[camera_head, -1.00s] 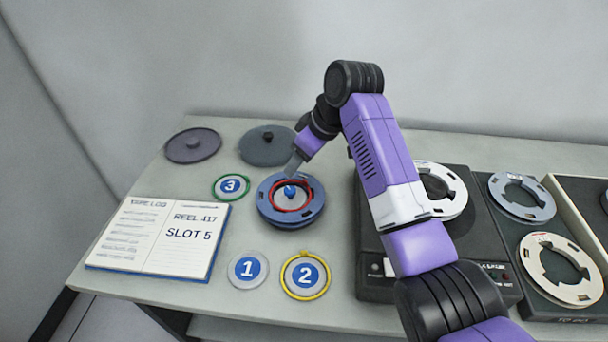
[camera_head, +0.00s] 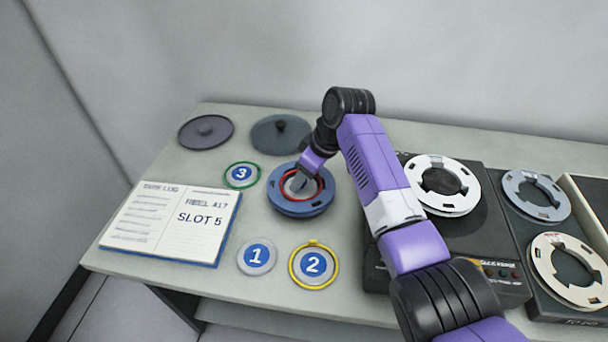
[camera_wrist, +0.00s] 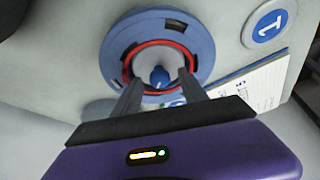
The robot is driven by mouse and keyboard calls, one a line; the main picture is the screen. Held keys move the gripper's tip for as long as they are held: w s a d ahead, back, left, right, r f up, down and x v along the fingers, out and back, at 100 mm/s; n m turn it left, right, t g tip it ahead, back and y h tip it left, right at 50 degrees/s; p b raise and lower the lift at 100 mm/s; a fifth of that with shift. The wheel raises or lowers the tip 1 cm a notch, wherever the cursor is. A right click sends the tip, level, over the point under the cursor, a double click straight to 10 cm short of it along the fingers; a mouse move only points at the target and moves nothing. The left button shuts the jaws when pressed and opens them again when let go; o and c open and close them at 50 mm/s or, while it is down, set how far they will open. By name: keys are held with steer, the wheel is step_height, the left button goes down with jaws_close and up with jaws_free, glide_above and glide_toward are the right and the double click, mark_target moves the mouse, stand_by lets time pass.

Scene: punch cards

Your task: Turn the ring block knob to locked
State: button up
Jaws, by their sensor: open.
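The ring block is a round blue reel-like piece (camera_head: 300,205) with a red ring (camera_head: 320,190) on its top, lying on the table left of my arm. In the wrist view the blue piece (camera_wrist: 112,42) and red ring (camera_wrist: 176,44) surround a small blue knob (camera_wrist: 160,77) at the centre. My gripper (camera_head: 298,187) is low over the centre of the piece and hides the knob in the head view. In the wrist view my gripper (camera_wrist: 160,86) is open, with one finger on each side of the knob. I cannot tell whether the fingers touch it.
An open log book (camera_head: 170,222) reads "REEL 417, SLOT 5". Discs marked 1 (camera_head: 257,257), 2 (camera_head: 313,266) and 3 (camera_head: 241,175) lie nearby. Two dark lids (camera_head: 206,131) are behind. A dark machine with a white reel (camera_head: 472,190) stands right; more reels (camera_head: 568,270) lie beyond.

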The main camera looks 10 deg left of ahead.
jaws_close()
steer(key=shift+r+m+p, duration=0.1)
steer(key=shift+m+p, duration=0.2)
steer(key=shift+p, duration=0.1)
steer(key=m+p, duration=0.1)
steer(key=m+t+p, duration=0.1)
steer(key=p, duration=0.1)
steer(key=shift+s+a+r+h, duration=0.15)
steer(key=shift+h, duration=0.15)
steer(key=m+h+p, duration=0.1)
steer(key=m+p, duration=0.1)
steer(key=m, duration=0.2)
steer(key=shift+s+a+t+p, duration=0.1)
steer(key=shift+t+p, duration=0.25)
steer(key=shift+t, duration=0.05)
steer(key=m+h+p, duration=0.1)
steer(key=m, duration=0.2)
steer(key=shift+a+m+t, duration=0.15)
steer(key=shift+m+t, duration=0.15)
steer(key=shift+f+m+h, duration=0.2)
steer(key=shift+m+h, duration=0.7)
steer(key=shift+m, duration=1)
